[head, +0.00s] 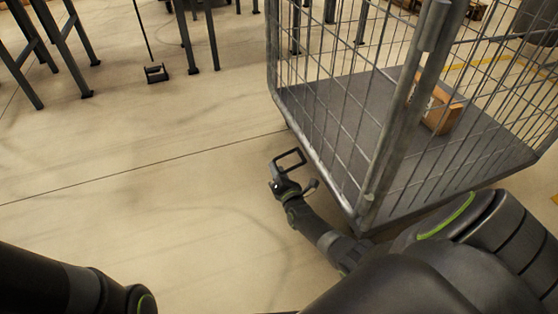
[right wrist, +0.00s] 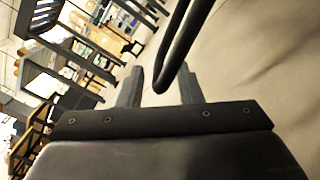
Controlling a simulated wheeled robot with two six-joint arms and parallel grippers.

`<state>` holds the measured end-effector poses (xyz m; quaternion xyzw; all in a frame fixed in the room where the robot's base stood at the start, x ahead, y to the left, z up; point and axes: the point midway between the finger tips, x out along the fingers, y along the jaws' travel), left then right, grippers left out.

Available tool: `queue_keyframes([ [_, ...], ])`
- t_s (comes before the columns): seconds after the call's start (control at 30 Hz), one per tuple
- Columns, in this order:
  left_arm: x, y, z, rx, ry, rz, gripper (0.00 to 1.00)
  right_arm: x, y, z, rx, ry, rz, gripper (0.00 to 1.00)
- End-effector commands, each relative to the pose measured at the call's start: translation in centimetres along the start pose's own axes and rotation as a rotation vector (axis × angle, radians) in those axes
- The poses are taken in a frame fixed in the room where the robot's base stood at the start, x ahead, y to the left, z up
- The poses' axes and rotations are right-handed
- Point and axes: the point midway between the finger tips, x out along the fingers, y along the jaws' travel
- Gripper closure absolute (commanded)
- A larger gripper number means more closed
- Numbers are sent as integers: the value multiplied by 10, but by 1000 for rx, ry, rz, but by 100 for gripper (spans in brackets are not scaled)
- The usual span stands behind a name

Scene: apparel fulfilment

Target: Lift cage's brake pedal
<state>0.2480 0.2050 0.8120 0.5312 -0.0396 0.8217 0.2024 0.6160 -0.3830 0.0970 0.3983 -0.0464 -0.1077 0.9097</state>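The wire-mesh cage (head: 360,107) stands at the upper right of the head view. A thin black rectangular loop (head: 290,152), which looks like its brake pedal, shows low beside the cage's near left side. My right gripper (head: 293,183) is low above the floor at this loop, with its fingers spread. In the right wrist view a black curved bar (right wrist: 175,62), apparently the same pedal, reaches down between the two parted fingers (right wrist: 160,88). I cannot tell whether it touches either finger. My left arm shows at the lower left, but its gripper is out of view.
A brown cardboard box (head: 441,114) lies on the cage's grey floor. Dark table legs (head: 184,38) stand at the upper left, near a small black object (head: 156,74) on a thin pole. The pale floor (head: 150,180) left of the cage is clear.

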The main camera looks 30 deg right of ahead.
Motion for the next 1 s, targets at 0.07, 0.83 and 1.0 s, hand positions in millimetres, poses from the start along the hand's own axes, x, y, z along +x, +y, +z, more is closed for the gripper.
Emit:
queue_keyframes([
  [0.07,-2,0,-1,0,-1,-1,0,3,3,-4,2,-1,0,67],
  [0.83,-2,-1,-1,-6,-1,-12,0,5,6,-6,0,-2,-1,100],
  [1.0,-2,0,-1,-6,-1,-12,0,5,6,-6,1,-2,-1,100],
])
